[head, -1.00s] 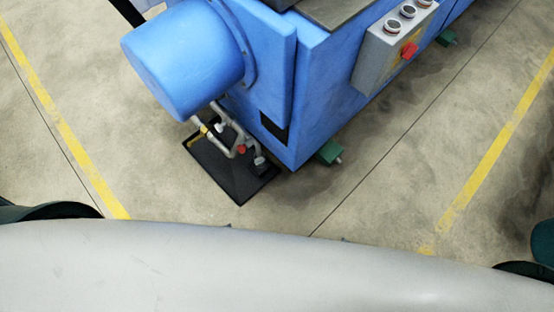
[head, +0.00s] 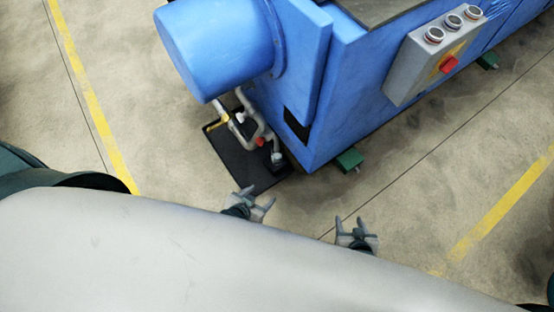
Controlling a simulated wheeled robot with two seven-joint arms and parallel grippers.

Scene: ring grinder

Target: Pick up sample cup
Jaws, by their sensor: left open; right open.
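No sample cup can be made out in the head view. My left gripper (head: 258,201) is open and empty over the floor, just below the black tray in the picture. My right gripper (head: 356,228) is open and empty over bare floor further to the right. Both show only partly, beyond the edge of my grey body, and neither touches anything that I can see.
A blue machine (head: 345,95) fills the top, with a grey control box (head: 430,68) carrying a red knob. A black tray (head: 222,148) with pipes and a valve lies beside its base. Green feet (head: 348,159) stick out below. Concrete floor on the right is clear.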

